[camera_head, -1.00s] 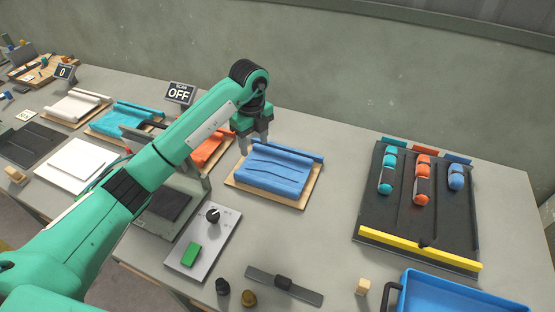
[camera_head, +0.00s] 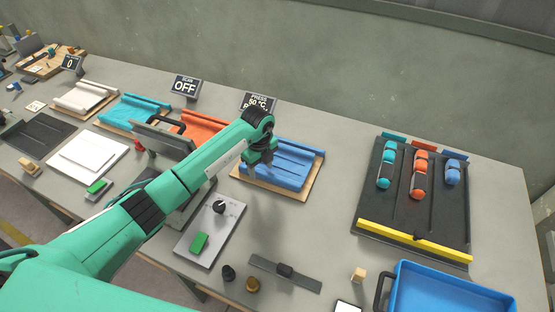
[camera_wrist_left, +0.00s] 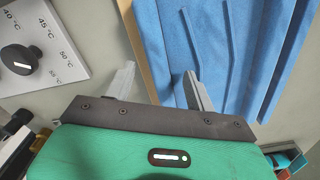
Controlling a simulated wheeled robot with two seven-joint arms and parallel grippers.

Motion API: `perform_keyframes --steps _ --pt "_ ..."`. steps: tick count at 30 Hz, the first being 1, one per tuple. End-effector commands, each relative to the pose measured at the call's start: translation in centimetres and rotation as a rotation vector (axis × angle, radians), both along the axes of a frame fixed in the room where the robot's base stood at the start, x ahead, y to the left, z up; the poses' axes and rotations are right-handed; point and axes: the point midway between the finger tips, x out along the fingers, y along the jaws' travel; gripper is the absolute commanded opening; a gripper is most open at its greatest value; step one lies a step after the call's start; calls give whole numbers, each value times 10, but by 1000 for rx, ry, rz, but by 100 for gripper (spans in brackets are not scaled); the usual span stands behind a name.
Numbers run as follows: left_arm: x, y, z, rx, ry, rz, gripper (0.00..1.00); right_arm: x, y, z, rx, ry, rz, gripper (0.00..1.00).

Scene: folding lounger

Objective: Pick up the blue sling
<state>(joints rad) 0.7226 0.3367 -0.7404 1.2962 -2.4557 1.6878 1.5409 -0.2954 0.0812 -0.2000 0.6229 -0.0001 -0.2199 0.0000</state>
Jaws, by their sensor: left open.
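The blue sling (camera_head: 292,160) lies on a light wooden board (camera_head: 298,196) in the middle of the bench, with a raised roll along its back edge and ridges across it. My left gripper (camera_head: 258,165) is at the sling's left side, partly covering it. In the left wrist view the fingers of my left gripper (camera_wrist_left: 158,85) are apart with nothing between them; one finger is over the blue cloth (camera_wrist_left: 215,40), the other over the grey bench beside the board's edge. I cannot tell its exact height. My right gripper is out of view.
An orange sling (camera_head: 192,124) and a press are just left, partly behind my arm. A dial panel (camera_head: 210,235) is in front. A black tray (camera_head: 405,205) with coloured rolls stands right, a blue bin (camera_head: 450,292) at front right. Bench between sling and tray is clear.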

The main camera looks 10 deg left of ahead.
Motion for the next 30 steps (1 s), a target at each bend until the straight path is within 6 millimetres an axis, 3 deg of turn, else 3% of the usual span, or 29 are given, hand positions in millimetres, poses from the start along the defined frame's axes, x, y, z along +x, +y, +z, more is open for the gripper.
perform_keyframes --steps 9,18,30 --pt "0 0 -9 0 0 -1 55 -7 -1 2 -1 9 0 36" --pt "0 0 -9 0 0 -1 0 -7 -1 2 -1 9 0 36" --pt "0 0 -8 -1 -1 -1 0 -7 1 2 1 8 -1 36"
